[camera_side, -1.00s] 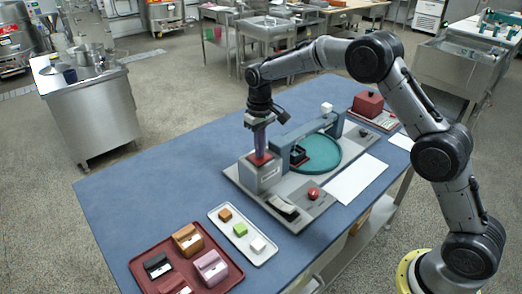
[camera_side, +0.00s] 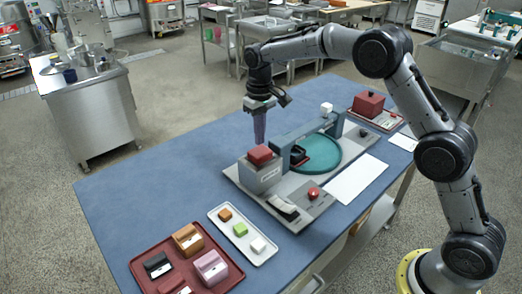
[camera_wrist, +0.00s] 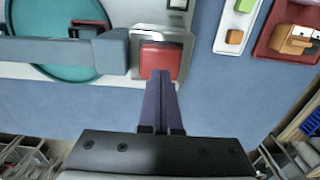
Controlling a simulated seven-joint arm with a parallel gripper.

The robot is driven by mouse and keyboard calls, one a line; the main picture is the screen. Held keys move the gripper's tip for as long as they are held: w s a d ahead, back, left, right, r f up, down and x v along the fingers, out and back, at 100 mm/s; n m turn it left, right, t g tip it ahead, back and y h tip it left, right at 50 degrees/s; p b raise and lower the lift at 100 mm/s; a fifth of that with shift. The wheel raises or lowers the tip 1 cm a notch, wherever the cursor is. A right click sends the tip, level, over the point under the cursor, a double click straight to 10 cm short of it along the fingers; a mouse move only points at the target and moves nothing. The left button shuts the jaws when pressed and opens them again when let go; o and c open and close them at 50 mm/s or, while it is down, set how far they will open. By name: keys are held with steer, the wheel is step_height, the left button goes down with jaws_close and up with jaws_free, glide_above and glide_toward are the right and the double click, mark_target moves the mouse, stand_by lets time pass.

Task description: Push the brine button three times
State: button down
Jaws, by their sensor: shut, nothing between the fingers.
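A large square red button (camera_side: 260,155) tops a grey box (camera_side: 261,176) at the left end of the machine. A smaller round red button (camera_side: 313,193) sits on the machine's front right. No label is readable, so I cannot tell by wording which is the brine button. My gripper (camera_side: 259,142) is shut and empty, pointing down just above and behind the square button. In the wrist view the square button (camera_wrist: 160,60) lies just beyond the fingertips (camera_wrist: 160,76), which overlap its near edge.
A grey bridge arm (camera_side: 300,132) and a teal round plate (camera_side: 321,154) adjoin the box. A white tray (camera_side: 218,212) with small blocks and a dark red tray (camera_side: 137,268) stand front left. The blue table's left side is clear.

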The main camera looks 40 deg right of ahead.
mark_target(260, 151)
steer(key=shift+r, duration=1.5)
steer(key=shift+f, duration=2)
steer(key=shift+f, duration=1.9)
stand_by(1.2)
steer(key=shift+r, duration=3.85)
